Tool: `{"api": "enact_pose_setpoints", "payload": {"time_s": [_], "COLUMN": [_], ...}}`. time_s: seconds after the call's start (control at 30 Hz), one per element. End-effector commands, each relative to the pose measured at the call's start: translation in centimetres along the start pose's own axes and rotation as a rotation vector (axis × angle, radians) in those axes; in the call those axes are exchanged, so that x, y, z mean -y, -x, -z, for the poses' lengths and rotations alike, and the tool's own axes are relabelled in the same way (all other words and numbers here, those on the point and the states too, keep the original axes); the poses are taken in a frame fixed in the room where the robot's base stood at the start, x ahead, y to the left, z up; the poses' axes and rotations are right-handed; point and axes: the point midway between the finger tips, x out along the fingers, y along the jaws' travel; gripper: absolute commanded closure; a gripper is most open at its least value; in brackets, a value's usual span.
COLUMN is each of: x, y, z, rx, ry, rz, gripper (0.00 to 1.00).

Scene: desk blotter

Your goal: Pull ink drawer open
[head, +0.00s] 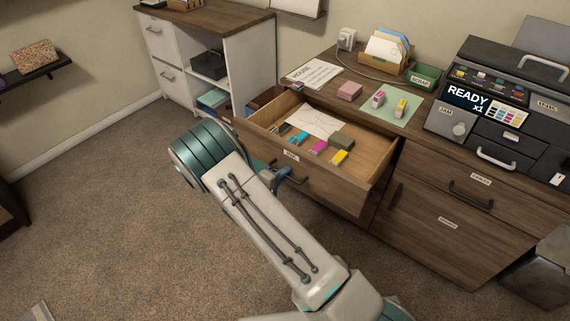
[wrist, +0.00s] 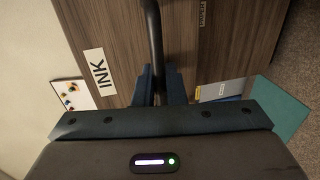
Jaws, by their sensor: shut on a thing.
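The ink drawer (head: 378,185) is pulled out from the wooden cabinet, and its inside shows in the head view. Ink cartridges in black, cyan, magenta (head: 318,147) and yellow (head: 339,157) lie in it with a paper sheet (head: 309,121). In the wrist view the drawer front (wrist: 115,30) bears an INK label (wrist: 100,74). My gripper (wrist: 158,88) is shut on the dark bar handle (wrist: 153,35), with a blue finger on each side. In the head view my gripper (head: 291,176) is at the drawer front, and my arm partly hides it.
A printer (head: 500,110) reading READY x1 stands on the cabinet top at right. A white shelf unit (head: 205,55) stands at back left.

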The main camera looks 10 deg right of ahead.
Motion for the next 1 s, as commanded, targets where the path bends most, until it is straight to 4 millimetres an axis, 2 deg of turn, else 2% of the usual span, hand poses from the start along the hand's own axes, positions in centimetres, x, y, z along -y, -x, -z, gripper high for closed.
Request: {"api": "enact_pose_setpoints", "payload": {"time_s": [0.2,0.57,0.6,0.63,1.0], "x": [0.2,0.3,0.3,0.3,0.2], "y": [1.0,1.1,1.1,1.1,1.6], "z": [-0.1,-0.1,-0.1,-0.1,0.0], "rx": [0.005,0.003,0.003,0.003,0.001], "ry": [-0.001,-0.001,-0.001,-0.001,-0.001], "rz": [0.0,0.0,0.0,0.0,0.0], "gripper": [1.0,1.0,0.81,0.75,0.75]}}
